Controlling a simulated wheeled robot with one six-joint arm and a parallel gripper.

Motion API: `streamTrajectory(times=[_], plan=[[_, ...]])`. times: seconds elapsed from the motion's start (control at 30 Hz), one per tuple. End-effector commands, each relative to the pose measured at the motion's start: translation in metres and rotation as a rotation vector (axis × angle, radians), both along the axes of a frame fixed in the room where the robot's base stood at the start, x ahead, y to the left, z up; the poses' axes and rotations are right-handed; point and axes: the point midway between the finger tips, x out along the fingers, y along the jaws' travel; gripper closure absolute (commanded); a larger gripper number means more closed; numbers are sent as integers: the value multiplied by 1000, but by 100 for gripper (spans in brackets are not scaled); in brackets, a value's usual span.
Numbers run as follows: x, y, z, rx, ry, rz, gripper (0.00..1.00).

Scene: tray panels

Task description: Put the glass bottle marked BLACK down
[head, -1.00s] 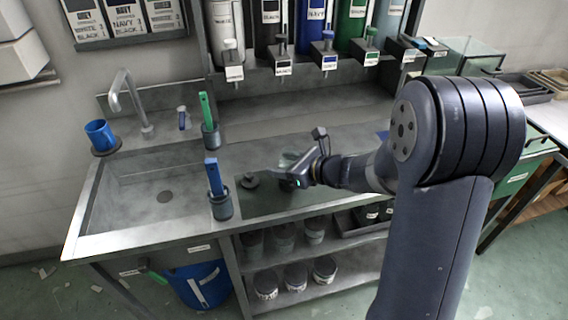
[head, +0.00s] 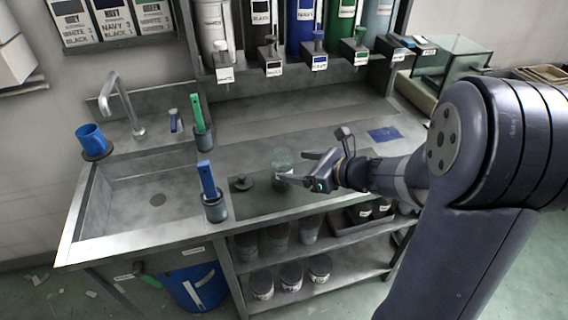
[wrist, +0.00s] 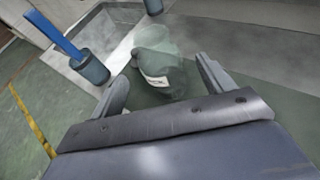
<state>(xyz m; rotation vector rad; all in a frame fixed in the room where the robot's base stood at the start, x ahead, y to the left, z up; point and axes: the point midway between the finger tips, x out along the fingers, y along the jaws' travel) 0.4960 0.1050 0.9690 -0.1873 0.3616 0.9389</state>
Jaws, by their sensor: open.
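The glass bottle (head: 282,160) is clear, pale green, and stands upright on the dark mat on the steel counter, right of a dark round lid. In the wrist view the bottle (wrist: 160,68) shows ahead of the fingertips, with a white label partly readable. My gripper (head: 306,168) is open, at the right of the bottle in the head view. In the wrist view its two fingers (wrist: 160,80) are spread wide, with the bottle just beyond or between their tips. I cannot tell whether a finger touches it.
A dark lid (head: 242,183) and a holder with a blue-handled brush (head: 214,207) stand left of the bottle. The sink (head: 140,195) is farther left. Labelled dispensers (head: 319,62) hang behind. A blue card (head: 382,134) lies right. The counter behind the mat is clear.

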Motion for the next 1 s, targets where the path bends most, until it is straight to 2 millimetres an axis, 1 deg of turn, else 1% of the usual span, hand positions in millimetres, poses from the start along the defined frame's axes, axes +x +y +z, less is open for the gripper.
streamTrajectory(times=[0.03, 0.1, 0.3, 1.0], plan=[[-5, -9, 5, -1, -2, -5, 24], [-11, -17, 8, -1, -1, -4, 24], [-21, -29, 15, 0, 0, -1, 24], [-23, -31, 15, -1, 1, 1, 24]])
